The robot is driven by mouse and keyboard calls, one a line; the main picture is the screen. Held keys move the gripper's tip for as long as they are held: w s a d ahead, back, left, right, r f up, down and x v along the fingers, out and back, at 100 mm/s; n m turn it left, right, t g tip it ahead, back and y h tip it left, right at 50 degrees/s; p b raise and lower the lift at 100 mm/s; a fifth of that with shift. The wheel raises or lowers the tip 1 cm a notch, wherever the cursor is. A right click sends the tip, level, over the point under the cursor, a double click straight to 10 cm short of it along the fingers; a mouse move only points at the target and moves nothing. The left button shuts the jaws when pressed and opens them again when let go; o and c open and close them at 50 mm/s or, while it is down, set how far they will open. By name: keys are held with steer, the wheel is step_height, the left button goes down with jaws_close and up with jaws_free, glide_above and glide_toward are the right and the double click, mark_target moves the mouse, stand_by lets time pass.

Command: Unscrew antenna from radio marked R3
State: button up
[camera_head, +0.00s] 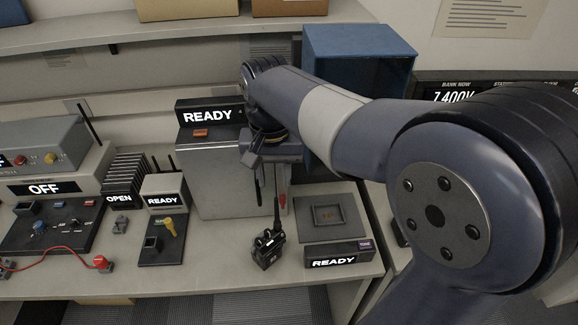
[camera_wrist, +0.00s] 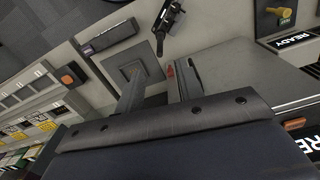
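A small black handheld radio (camera_head: 267,247) stands on the bench with its thin antenna (camera_head: 276,207) pointing up. No R3 marking is legible on it. In the wrist view the radio (camera_wrist: 171,17) is at the top, with the antenna (camera_wrist: 160,44) reaching toward the gap between my fingers. My gripper (camera_head: 270,196) hangs fingers down just behind and above the radio. In the wrist view my gripper (camera_wrist: 158,72) is open, with its fingers apart and nothing seen held between them. I cannot tell whether the antenna tip is between the fingers.
A grey pad with a shallow tray (camera_head: 327,215) lies to the radio's right, above a READY display (camera_head: 338,260). A large grey box (camera_head: 212,165) with a READY sign stands behind left. A stand with a yellow knob (camera_head: 170,226) is further left.

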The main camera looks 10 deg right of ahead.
glide_above(277, 222)
steer(key=f, duration=1)
steer(key=shift+w+f+p, duration=0.15)
steer(key=shift+w+p, duration=0.15)
jaws_close()
